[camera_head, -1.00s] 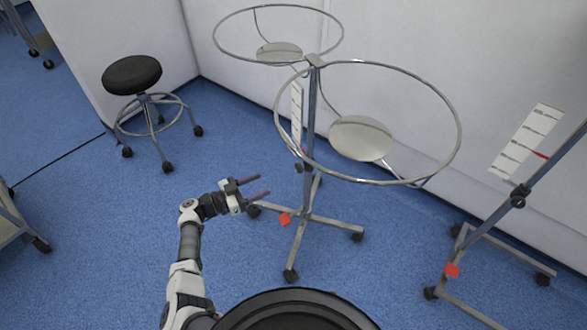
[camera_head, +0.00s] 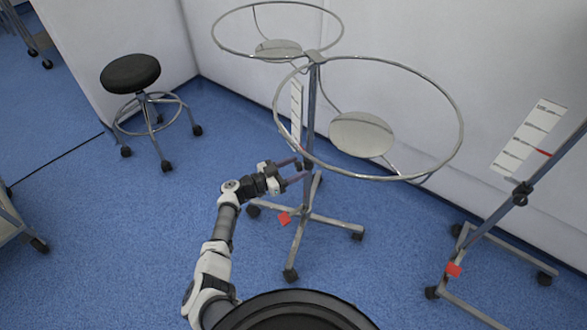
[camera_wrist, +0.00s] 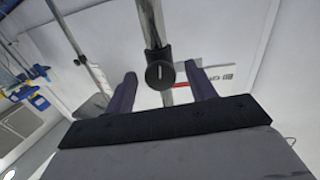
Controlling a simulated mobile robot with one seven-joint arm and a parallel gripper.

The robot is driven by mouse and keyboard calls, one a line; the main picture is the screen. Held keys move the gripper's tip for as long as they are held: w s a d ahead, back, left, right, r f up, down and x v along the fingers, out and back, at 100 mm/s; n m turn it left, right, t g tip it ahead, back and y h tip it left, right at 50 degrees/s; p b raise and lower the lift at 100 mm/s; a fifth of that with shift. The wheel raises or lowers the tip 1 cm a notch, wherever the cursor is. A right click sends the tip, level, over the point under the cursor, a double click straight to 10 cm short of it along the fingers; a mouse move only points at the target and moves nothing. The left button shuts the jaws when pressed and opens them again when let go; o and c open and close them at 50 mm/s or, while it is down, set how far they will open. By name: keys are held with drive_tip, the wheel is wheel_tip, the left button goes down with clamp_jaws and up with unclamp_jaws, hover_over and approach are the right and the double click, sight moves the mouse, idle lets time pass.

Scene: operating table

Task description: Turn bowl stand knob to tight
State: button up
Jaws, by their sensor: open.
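The bowl stand (camera_head: 312,110) stands at the centre of the head view, with two metal rings on a thin upright pole. Its black round knob (camera_wrist: 160,74) sits on the pole in the wrist view and has a short pale mark on its face. My gripper (camera_head: 302,168) is open beside the pole, below the rings. In the wrist view the two fingers (camera_wrist: 161,76) show to the left and right of the knob, which appears between the fingertips. I cannot tell whether either finger touches it. In the head view the knob is hard to make out beside the fingertips.
A red tag (camera_head: 285,218) is at the stand's wheeled base. Another stand (camera_head: 490,222) with its own black knob (camera_head: 521,194) is at the right. A black stool (camera_head: 131,74) stands at the left. White walls are behind; blue floor is clear around my arm.

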drive_tip(key=c, duration=1)
drive_tip(key=shift+o, duration=0.2)
drive_tip(key=shift+m, duration=0.3)
drive_tip(key=m, duration=0.9)
drive_tip(key=shift+m, duration=0.4)
drive_tip(key=m+b, duration=0.1)
drive_tip(key=m, duration=0.4)
drive_tip(key=shift+b, duration=0.35)
drive_tip(key=shift+m+b, duration=0.85)
drive_tip(key=shift+m, duration=1.45)
